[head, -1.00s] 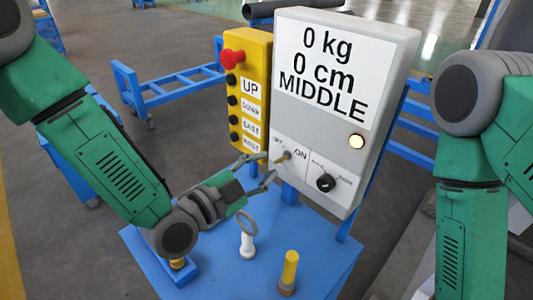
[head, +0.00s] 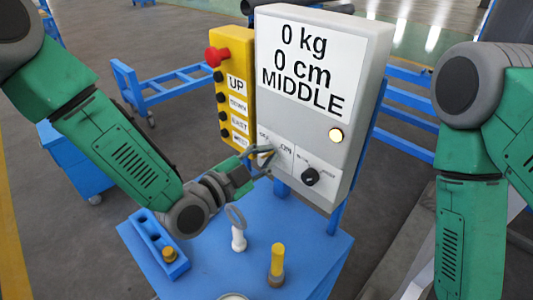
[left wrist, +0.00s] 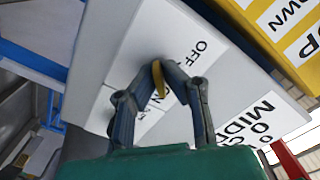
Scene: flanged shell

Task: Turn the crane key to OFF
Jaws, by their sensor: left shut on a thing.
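The crane key (left wrist: 158,80) is a small yellowish piece on the white OFF/ON panel of the grey control box (head: 350,130). In the left wrist view it shows between my fingertips, near the OFF label (left wrist: 200,46). My left gripper (head: 268,154) is shut on the key at the lower left of the box front; it also shows in the left wrist view (left wrist: 160,72). The fingers hide most of the key in the head view, so its exact angle is unclear. My right arm shows at the right, but its gripper is out of view.
The yellow button box (head: 235,85) with a red knob stands just left of the control box. A black selector knob (head: 311,176) and a lit round lamp (head: 336,135) are on the box front. A blue table (head: 310,245) below holds a white ring-topped piece (head: 238,238) and a yellow-topped post (head: 277,262).

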